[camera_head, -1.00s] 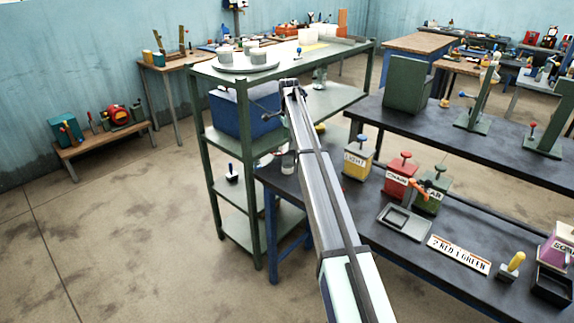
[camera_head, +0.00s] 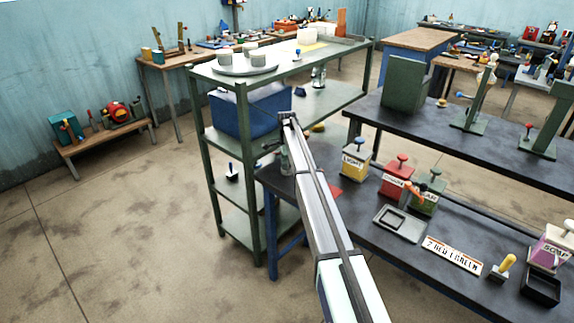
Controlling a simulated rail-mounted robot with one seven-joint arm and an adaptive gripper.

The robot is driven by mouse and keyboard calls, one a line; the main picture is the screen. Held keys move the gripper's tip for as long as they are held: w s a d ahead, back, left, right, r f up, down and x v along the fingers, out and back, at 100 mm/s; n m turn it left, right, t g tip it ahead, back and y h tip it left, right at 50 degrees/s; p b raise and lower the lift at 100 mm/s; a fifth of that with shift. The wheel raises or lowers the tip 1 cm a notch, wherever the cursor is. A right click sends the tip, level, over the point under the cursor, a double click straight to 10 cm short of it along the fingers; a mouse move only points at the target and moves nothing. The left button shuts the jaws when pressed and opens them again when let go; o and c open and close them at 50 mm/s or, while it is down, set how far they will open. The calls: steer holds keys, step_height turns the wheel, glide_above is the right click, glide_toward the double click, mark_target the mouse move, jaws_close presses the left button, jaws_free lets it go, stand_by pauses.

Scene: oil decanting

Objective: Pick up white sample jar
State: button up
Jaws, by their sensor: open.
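My arm reaches from the bottom of the picture to the near left end of the dark workbench (camera_head: 320,215). My gripper (camera_head: 271,147) shows small and dark at its far end, partly behind the arm, and it is open. A small pale cylindrical shape (camera_head: 287,161) is close by it, above that bench end. I cannot tell whether this is the white sample jar or part of my wrist. The contact between them is hidden.
A green shelf rack (camera_head: 243,165) stands left of my arm, with a blue bin (camera_head: 250,112) on its middle shelf and a round tray (camera_head: 245,68) of cups on top. A yellow LIGHT container (camera_head: 355,166) and a red container (camera_head: 396,180) stand right of my arm.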

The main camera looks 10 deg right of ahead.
steer(key=shift+f, duration=0.35)
steer(key=c, duration=1.3)
steer(key=shift+c, duration=0.2)
steer(key=shift+r, duration=0.15)
